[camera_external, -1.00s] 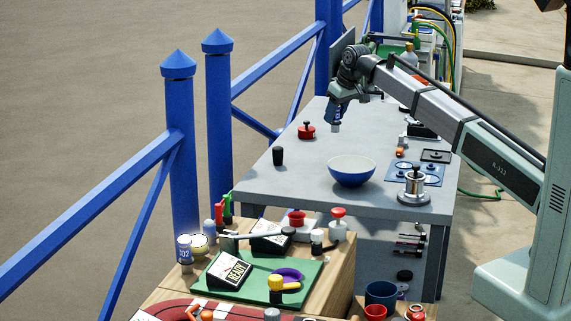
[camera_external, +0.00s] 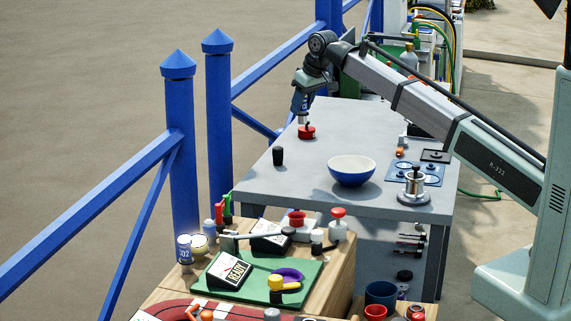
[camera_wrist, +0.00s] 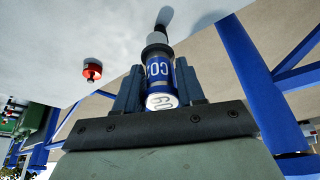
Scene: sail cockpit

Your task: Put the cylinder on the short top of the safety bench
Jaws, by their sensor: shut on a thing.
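My gripper (camera_external: 302,104) is shut on a blue cylinder (camera_wrist: 158,72) with white lettering. In the wrist view the cylinder sits between both fingers, with a white end towards the camera and a grey neck at the far end. In the external view my gripper mostly hides it; its pale end (camera_external: 303,118) points down over the left rear part of the grey tabletop (camera_external: 330,130), just above or behind a red knobbed piece (camera_external: 306,132). I cannot tell the gap below. A wooden bench top (camera_external: 335,262) stands lower in front. Which surface is the short top is unclear.
A black cup-like piece (camera_external: 278,156), a white-and-blue bowl (camera_external: 351,170) and a silver knobbed piece (camera_external: 414,186) stand on the grey tabletop. Another blue-and-white can (camera_external: 184,249) stands on the crowded wooden bench. Blue railing posts (camera_external: 219,120) rise at left.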

